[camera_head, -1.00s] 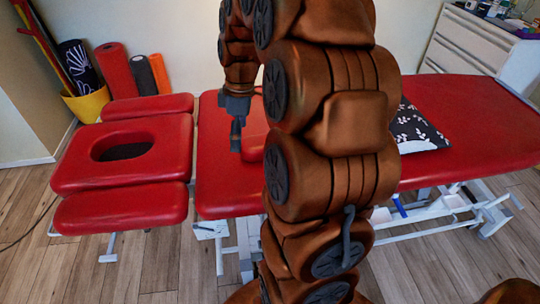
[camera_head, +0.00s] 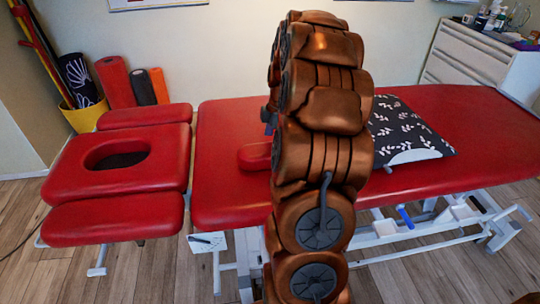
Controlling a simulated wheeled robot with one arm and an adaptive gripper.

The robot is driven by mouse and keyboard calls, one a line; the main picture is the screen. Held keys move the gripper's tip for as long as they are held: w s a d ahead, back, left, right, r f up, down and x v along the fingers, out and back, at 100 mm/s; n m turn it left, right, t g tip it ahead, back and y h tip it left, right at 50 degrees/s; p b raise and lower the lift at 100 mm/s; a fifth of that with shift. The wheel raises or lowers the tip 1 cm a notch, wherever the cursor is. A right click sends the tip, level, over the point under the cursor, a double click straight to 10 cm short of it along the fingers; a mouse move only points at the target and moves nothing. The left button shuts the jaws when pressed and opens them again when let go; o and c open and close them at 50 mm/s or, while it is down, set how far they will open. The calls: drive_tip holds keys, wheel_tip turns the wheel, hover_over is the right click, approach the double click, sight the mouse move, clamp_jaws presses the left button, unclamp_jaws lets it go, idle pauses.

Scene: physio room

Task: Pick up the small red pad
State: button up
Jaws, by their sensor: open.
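The small red pad (camera_head: 255,156) lies on the red treatment table (camera_head: 225,190), left of my arm. Its right end is hidden behind my arm. My gripper (camera_head: 268,120) shows only as a small dark piece at the left edge of my arm, just above the pad in the picture. It is open, and its fingers are mostly hidden. I cannot tell its height over the table. No contact with the pad shows.
A dark patterned cushion (camera_head: 408,133) lies on the table right of my arm. The table's headrest section (camera_head: 75,178) with a face hole is at left. A white drawer cabinet (camera_head: 465,58) stands back right.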

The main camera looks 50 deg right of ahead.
sight(270, 147)
drive_tip(key=f, duration=0.2)
drive_tip(key=a+f, duration=0.1)
drive_tip(key=f, duration=0.1)
drive_tip(key=shift+w+f, duration=0.2)
drive_tip(key=c, duration=1.1)
drive_tip(key=shift+r, duration=0.15)
